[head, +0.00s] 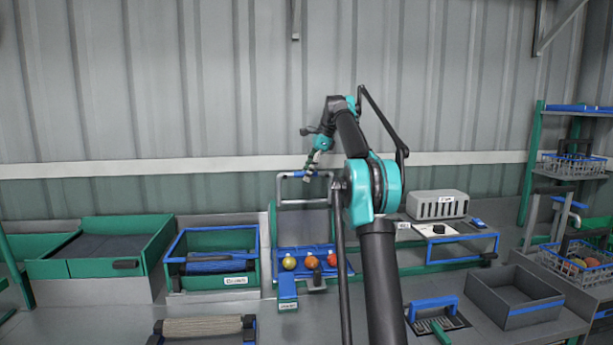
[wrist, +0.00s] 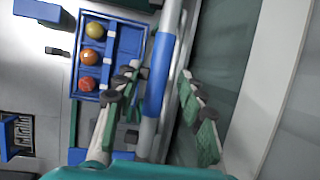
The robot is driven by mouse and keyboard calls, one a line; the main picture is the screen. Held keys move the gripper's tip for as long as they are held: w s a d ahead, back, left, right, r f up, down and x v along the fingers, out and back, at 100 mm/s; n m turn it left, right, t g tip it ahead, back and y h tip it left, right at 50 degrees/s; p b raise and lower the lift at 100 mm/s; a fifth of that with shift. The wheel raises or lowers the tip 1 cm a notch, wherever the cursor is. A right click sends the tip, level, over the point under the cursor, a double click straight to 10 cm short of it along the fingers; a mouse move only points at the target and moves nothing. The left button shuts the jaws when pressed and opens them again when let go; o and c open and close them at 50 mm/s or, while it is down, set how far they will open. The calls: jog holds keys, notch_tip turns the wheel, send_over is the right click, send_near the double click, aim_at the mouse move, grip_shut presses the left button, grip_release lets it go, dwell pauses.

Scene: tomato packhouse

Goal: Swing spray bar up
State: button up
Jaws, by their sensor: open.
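The spray bar (head: 284,188) is a grey tube frame standing up behind the blue tomato tray (head: 284,250). Its top crossbar has a blue grip sleeve, seen large in the wrist view (wrist: 161,75). My gripper (head: 311,164) is at this crossbar, reaching down from above. In the wrist view my gripper (wrist: 160,108) is open, with its grey-green fingers on either side of the bar near the blue sleeve. Neither finger is clearly pressed on it. My arm hides the right part of the frame in the head view.
Yellow (head: 289,263), orange (head: 311,262) and red (head: 332,260) tomatoes lie in the tray. A blue-rimmed green bin (head: 250,240) stands left, a grey vented box (head: 437,205) right. The corrugated wall (head: 240,90) is close behind the bar.

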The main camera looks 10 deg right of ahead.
jog(key=v, duration=0.4)
jog(key=shift+s+d, duration=0.1)
jog(key=s+d, duration=0.3)
jog(key=d, duration=0.8)
jog(key=shift+s, duration=0.3)
jog(key=shift+f, duration=0.1)
